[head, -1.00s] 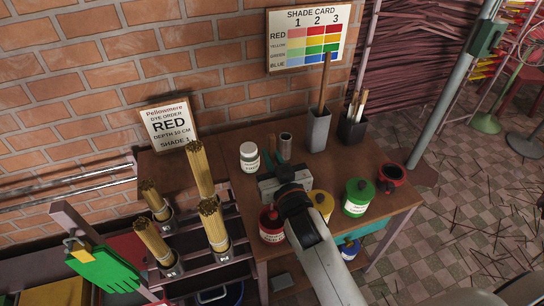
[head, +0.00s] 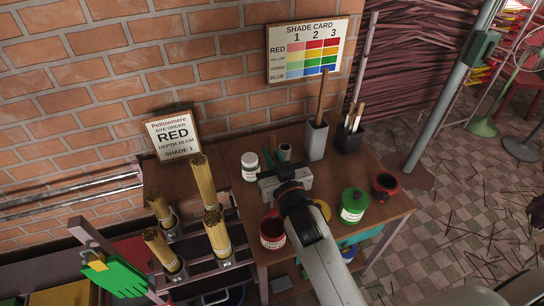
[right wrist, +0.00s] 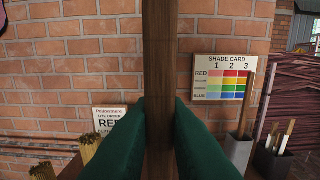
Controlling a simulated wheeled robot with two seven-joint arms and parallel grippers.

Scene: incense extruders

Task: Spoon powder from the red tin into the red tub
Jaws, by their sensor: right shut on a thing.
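The red tin (head: 272,235) with a white label stands on the bench's front edge, partly behind my right arm. The red tub (head: 384,184), with a dark inside, stands at the bench's right end. My right gripper (head: 271,163) is over the bench behind the red tin, its green fingers pointing to the wall. In the right wrist view the fingers are shut on a brown wooden handle (right wrist: 160,95). I cannot see a spoon bowl or powder. My left gripper is not in view.
A white jar (head: 250,166) and a grey cylinder (head: 284,151) are close to my right gripper. A green tin (head: 353,206) and a mostly hidden yellow tin (head: 323,209) stand between the red tin and red tub. Pots (head: 316,141) with sticks stand behind. Incense bundles (head: 204,182) rise at left.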

